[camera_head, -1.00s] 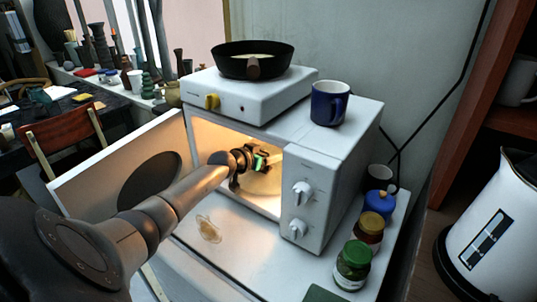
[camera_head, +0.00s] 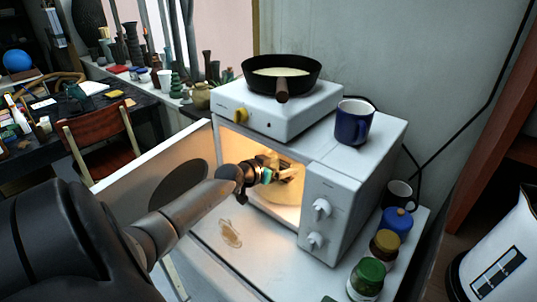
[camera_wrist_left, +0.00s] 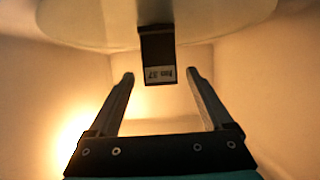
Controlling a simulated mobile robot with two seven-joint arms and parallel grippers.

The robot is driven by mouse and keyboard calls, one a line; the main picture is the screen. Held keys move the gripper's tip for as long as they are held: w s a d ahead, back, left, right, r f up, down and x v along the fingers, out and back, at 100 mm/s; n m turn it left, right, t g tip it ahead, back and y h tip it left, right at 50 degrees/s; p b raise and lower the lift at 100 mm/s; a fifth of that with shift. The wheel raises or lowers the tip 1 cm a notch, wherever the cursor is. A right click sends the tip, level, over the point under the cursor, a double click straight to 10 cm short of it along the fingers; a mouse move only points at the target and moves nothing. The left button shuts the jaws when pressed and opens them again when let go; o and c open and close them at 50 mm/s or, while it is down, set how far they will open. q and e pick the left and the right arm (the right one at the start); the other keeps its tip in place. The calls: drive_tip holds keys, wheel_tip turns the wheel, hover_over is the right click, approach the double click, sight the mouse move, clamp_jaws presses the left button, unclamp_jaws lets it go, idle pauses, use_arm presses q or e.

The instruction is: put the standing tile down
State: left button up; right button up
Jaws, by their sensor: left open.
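The standing tile (camera_wrist_left: 157,48) is a small dark block with a pale printed label near one end. In the left wrist view it stands out from the round pale turntable (camera_wrist_left: 90,28) inside the lit microwave (camera_head: 352,190). My left gripper (camera_wrist_left: 159,76) is open inside the microwave, its two fingers showing to either side of the tile with gaps. I cannot tell how deep between the fingers the tile sits. In the head view my left gripper (camera_head: 284,173) reaches through the microwave opening, and I cannot make out the tile there. My right gripper is not in view.
A hot plate (camera_head: 285,112) with a pan (camera_head: 281,72) and a blue mug (camera_head: 352,124) stand on top. Several jars, including a green-lidded one (camera_head: 367,278), stand at the right. The cavity walls are close around the gripper.

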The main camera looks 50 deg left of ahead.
use_arm(q)
drive_tip(key=shift+p+v, duration=1.4)
drive_tip(key=shift+v, duration=1.7)
